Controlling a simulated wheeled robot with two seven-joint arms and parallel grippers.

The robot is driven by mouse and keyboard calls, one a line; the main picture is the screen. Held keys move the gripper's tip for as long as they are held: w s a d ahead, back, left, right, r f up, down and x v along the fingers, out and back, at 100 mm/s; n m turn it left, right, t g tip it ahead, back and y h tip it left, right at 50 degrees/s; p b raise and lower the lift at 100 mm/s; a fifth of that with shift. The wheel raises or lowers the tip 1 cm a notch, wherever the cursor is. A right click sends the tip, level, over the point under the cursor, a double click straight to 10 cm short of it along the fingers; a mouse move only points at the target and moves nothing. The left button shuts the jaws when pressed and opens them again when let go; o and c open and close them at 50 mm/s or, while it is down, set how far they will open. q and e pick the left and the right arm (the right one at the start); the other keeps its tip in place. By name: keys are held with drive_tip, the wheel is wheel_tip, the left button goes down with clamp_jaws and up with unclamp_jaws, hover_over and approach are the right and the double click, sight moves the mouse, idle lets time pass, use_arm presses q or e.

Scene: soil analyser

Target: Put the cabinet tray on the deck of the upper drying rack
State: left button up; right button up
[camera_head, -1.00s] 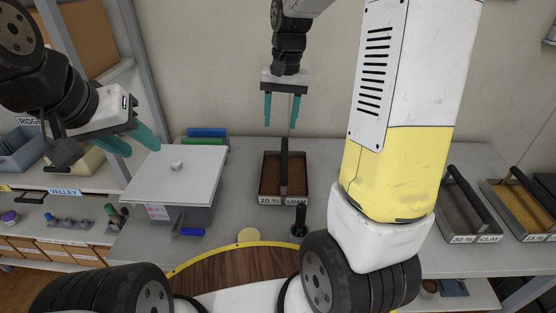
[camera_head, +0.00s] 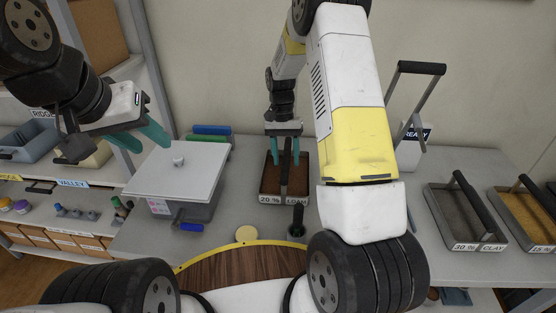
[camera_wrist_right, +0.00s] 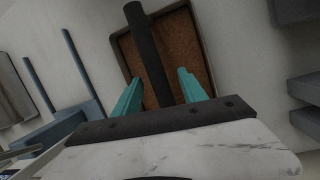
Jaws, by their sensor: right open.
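A dark tray of brown soil labelled "20 % LOAM" (camera_head: 271,188) sits on the grey bench in the middle of the head view. Its upright dark handle runs along its middle, and shows in the right wrist view (camera_wrist_right: 148,52). My right gripper (camera_head: 285,160) is open above the tray, with its teal fingers on either side of the handle; in the wrist view (camera_wrist_right: 159,88) a gap shows beside the handle. My left gripper (camera_head: 155,148) is open and empty above the white-lidded box. I cannot tell which thing is the cabinet tray or the upper drying rack.
The white-lidded box (camera_head: 178,172) stands left of the loam tray. A clay tray (camera_head: 466,215) and a yellowish tray (camera_head: 525,222) stand at the right. A "READY" sign (camera_head: 416,134) and a tall-handled frame (camera_head: 428,100) stand behind. Labelled shelves (camera_head: 75,183) are at left.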

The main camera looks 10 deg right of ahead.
drive_tip(key=x, duration=0.4)
drive_tip(key=shift+w+d+f, duration=0.1)
drive_tip(key=shift+w, duration=0.1)
clamp_jaws()
idle(1.2)
